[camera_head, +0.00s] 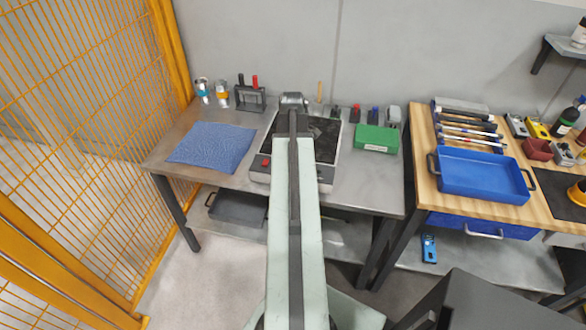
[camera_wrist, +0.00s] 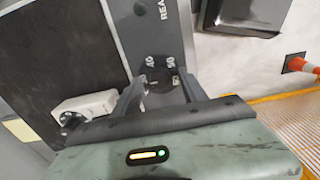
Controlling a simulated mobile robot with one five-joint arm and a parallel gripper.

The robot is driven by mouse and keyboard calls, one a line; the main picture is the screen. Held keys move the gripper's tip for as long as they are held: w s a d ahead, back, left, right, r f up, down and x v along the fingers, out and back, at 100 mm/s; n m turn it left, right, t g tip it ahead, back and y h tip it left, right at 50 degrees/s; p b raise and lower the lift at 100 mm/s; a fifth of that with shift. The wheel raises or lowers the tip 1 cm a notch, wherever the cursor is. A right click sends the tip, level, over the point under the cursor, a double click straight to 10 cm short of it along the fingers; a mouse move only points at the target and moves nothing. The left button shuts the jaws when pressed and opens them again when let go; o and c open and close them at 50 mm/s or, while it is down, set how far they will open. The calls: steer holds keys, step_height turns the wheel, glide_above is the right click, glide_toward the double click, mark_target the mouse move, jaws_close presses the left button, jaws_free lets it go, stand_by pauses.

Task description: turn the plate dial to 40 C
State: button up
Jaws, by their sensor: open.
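The hot plate (camera_head: 325,143) is a grey unit with a dark top on the grey bench, and my arm covers its middle. In the wrist view its grey front panel (camera_wrist: 158,32) carries a dark round dial (camera_wrist: 161,80) with the marks 40 and 50 printed beside it. My gripper (camera_wrist: 162,78) is open, with one finger on each side of the dial. Whether the fingers touch the dial, and where its pointer stands, I cannot tell. In the head view the dial and fingertips are hidden.
A blue mat (camera_head: 212,143) lies left of the plate, and a green box (camera_head: 377,139) stands to its right. Small tools and bottles line the back. A wooden bench with a blue tray (camera_head: 482,176) stands at right. An orange mesh fence (camera_head: 85,120) bounds the left.

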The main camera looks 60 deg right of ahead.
jaws_close()
steer(key=shift+w+d, duration=0.1)
steer(key=shift+d, duration=0.1)
steer(key=shift+a, duration=0.15)
steer(key=shift+m, duration=0.4)
steer(key=m, duration=0.5)
steer(key=shift+m, duration=0.4)
steer(key=m, duration=0.3)
steer(key=shift+m, duration=0.3)
steer(key=shift+a+m, duration=0.1)
steer(key=shift+m, duration=1.7)
